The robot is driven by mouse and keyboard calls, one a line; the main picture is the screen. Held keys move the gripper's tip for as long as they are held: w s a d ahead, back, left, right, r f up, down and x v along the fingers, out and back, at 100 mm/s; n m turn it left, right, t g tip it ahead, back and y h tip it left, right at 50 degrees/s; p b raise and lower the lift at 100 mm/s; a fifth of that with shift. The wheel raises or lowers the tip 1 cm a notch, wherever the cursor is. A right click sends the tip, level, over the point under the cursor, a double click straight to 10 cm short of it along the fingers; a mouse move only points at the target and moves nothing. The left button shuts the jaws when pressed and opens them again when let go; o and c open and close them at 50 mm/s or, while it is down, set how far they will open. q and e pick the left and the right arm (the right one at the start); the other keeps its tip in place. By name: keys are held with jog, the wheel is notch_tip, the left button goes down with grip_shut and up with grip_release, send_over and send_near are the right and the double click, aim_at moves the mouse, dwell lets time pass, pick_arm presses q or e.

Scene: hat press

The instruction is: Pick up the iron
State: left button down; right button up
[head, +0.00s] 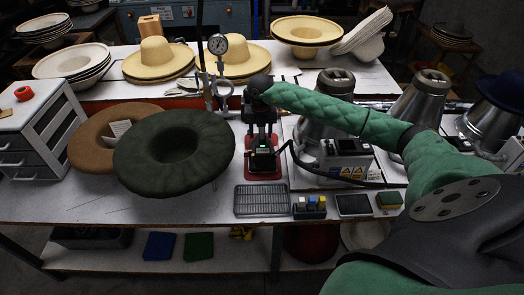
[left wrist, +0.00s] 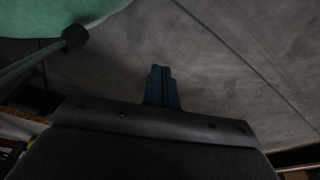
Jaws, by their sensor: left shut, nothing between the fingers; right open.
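The iron (head: 264,161) appears to be the dark device with a small green light and a red base. It stands near the middle of the table, behind a grey slotted tray, with a black cable at its right side. In the head view my right arm reaches in from the right, and my right gripper (head: 261,122) points down just above the iron. Its fingers are open, dark and small here; I cannot tell whether they touch the iron. My left gripper (left wrist: 162,86) shows only in the left wrist view, with blue fingers shut and empty before a plain grey surface.
A dark green felt hat (head: 175,152) and a brown one (head: 105,138) lie left of the iron. A pressure gauge (head: 218,44) on a stand rises behind. Metal cones (head: 325,105) stand right. The slotted tray (head: 262,200) and a small block holder (head: 309,207) lie in front.

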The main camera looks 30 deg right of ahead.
pick_arm(q)
jog(key=s+a+f+p, duration=0.1)
jog(key=s+f+p, duration=0.1)
jog(key=s, duration=0.3)
jog(key=shift+s+a+f, duration=0.2)
jog(key=shift+s+a, duration=0.05)
jog(key=shift+a, duration=0.1)
pick_arm(e)
jog(key=shift+s+d+f, duration=0.1)
jog(key=shift+s+f, duration=0.05)
jog(key=shift+f, duration=0.85)
jog(key=shift+s+d+f, duration=0.1)
jog(key=shift+f, duration=0.9)
grip_shut()
jog(key=shift+w+r, duration=0.15)
